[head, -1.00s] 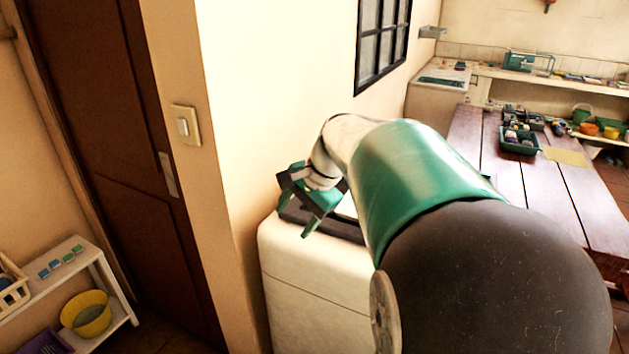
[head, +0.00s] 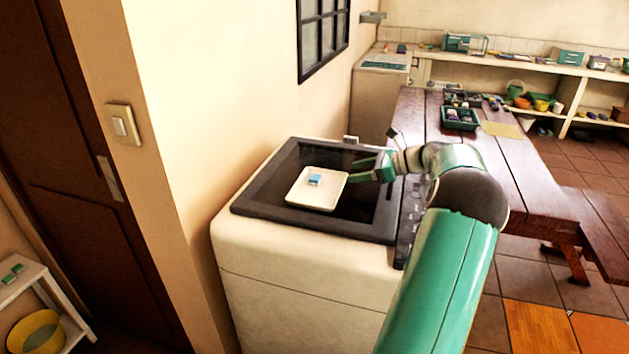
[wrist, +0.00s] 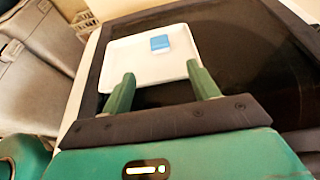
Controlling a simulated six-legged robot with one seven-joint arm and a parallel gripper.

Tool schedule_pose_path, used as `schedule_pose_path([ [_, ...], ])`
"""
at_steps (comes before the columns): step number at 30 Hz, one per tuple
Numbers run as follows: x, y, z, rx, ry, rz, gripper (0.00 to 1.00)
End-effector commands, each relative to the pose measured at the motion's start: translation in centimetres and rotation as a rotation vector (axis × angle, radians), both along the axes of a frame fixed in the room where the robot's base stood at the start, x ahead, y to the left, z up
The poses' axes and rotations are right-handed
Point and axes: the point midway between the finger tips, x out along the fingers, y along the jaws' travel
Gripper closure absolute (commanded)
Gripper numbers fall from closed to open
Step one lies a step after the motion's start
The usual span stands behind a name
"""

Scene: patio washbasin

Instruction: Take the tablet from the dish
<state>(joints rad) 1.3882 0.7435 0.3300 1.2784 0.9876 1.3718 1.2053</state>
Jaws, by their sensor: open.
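The tablet (head: 315,180) is a small blue block with a pale side, lying on the white square dish (head: 303,196). The dish rests on the dark top of a white washer-like cabinet. In the wrist view the tablet (wrist: 160,43) lies toward the dish's far right part, and the dish (wrist: 125,62) is ahead of the fingers. My gripper (head: 356,171) is to the right of the dish in the head view, its green fingers pointing left toward it. In the wrist view my gripper (wrist: 163,88) is open and empty, its fingertips overlapping the dish's near edge.
The white cabinet (head: 290,275) has a raised dark frame around its top. A wall stands close behind and left. A wooden table (head: 495,165) with a green bin (head: 459,118) is to the right. A shelf with a yellow bowl (head: 37,333) is at lower left.

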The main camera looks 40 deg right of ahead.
Motion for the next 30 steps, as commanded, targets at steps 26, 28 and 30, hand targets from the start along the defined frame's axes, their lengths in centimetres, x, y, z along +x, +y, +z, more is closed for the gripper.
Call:
schedule_pose_path([
  [26, 9.4, 5.0, -4.4, -0.002, 0.002, 0.005, 0.4],
  [28, 9.5, 5.0, -4.4, -0.004, 0.001, 0.004, 0.4],
  [30, 9.5, 5.0, -4.4, -0.004, 0.001, 0.004, 0.4],
])
